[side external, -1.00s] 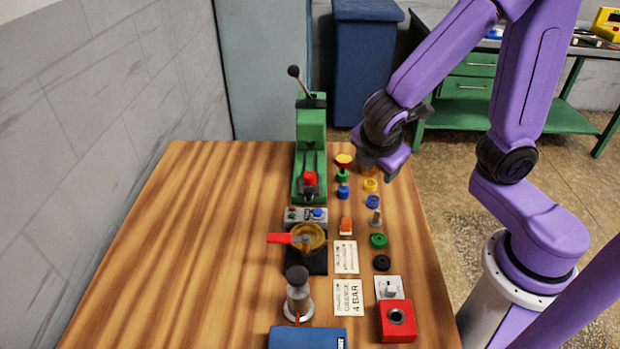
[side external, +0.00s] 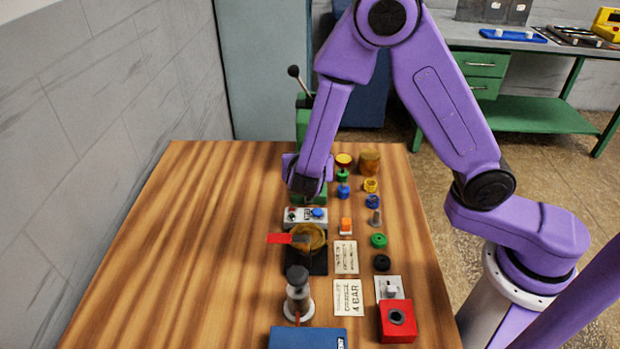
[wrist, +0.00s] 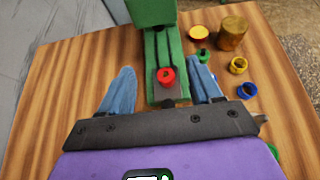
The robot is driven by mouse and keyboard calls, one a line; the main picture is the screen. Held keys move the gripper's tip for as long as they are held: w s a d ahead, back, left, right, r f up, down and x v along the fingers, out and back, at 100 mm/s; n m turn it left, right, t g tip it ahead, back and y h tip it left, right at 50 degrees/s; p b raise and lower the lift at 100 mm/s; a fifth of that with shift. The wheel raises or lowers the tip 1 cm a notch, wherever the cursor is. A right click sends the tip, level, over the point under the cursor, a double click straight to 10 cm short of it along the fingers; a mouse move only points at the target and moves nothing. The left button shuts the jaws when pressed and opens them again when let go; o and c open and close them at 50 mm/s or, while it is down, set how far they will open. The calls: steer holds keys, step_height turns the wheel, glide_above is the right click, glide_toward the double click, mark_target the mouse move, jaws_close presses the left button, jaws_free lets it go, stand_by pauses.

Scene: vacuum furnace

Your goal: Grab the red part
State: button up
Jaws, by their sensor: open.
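The red part (wrist: 167,77) is a small ring-like piece on the base of the green press (wrist: 165,45) in the wrist view. In the side view the arm hides it, and part of the green press (side external: 302,125) shows behind the arm. My gripper (wrist: 162,82) is open, its two blue fingers wide apart. In the wrist view the red part appears between the fingers, towards the right one, with no finger touching it. In the side view my gripper (side external: 304,180) is in front of the press; its fingertips are hard to make out there.
Several small coloured parts, including a blue ring (wrist: 246,90) and a yellow ring (wrist: 238,65), stand right of the press near a brown cylinder (wrist: 233,33). A button box (side external: 306,217) and a red-handled valve (side external: 310,238) stand in front. The table's left side is clear.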

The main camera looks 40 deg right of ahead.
steer(key=shift+f, duration=2.95)
steer(key=shift+x, duration=2.6)
jaws_close()
